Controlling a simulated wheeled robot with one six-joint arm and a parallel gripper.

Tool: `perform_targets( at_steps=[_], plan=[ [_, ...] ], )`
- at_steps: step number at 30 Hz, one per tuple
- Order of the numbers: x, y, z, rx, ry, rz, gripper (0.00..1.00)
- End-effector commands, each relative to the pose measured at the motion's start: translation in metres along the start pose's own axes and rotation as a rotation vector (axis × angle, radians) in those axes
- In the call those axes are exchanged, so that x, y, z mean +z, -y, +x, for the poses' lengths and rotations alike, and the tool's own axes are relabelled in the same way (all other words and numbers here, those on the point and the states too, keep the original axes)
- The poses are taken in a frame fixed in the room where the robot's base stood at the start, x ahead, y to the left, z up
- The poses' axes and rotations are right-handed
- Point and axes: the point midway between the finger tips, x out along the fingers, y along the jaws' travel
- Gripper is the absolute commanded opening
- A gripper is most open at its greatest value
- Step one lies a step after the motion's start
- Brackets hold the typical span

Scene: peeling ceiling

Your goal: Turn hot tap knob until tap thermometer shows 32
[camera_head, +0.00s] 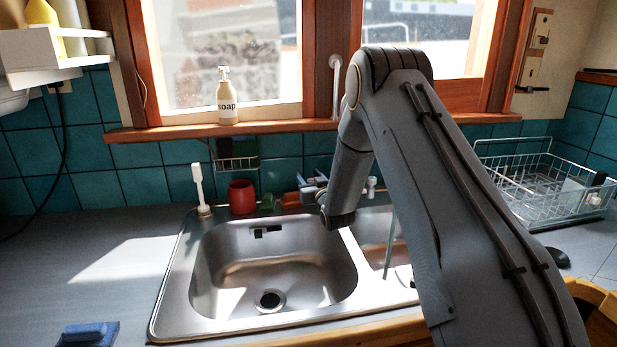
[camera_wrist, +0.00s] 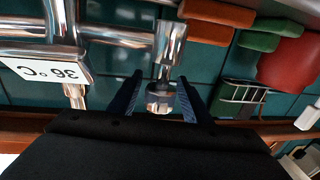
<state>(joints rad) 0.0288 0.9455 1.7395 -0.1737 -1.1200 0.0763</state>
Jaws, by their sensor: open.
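In the wrist view the scene appears upside down. A chrome tap knob (camera_wrist: 160,98) sits between the two dark fingers of my gripper (camera_wrist: 161,80), on the side of the tap toward the red cup. The fingers are open, with visible gaps to the knob. A chrome tap body (camera_wrist: 40,28) runs across the upper left. The white tap thermometer (camera_wrist: 45,72) beside it reads 36 °C, upside down. In the head view my arm reaches to the tap behind the sink and partly hides it; another tap knob (camera_head: 371,182) shows right of my arm.
A red cup (camera_head: 242,197), a green sponge (camera_head: 268,202) and a white brush (camera_head: 199,185) stand behind the steel sink (camera_head: 170,300). A soap bottle (camera_head: 227,100) stands on the window sill. A wire dish rack (camera_head: 530,215) is at right. The left counter is mostly clear.

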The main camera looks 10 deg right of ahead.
Motion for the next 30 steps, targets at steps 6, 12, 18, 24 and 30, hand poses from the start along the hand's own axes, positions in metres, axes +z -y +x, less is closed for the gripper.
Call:
perform_targets(
  at_steps=[6, 12, 18, 24, 30],
  plan=[
    [0.0000, -0.0002, -0.0003, 0.000, 0.000, 0.000, 0.26],
    [0.0000, -0.0002, -0.0004, 0.000, 0.000, 0.000, 0.03],
    [0.0004, -0.0006, 0.0008, 0.056, -0.003, 0.000, 0.03],
    [0.0004, -0.0050, 0.0003, 0.155, -0.004, 0.000, 0.03],
    [-0.0004, -0.0069, -0.0008, 0.194, -0.002, 0.000, 0.03]
  ],
)
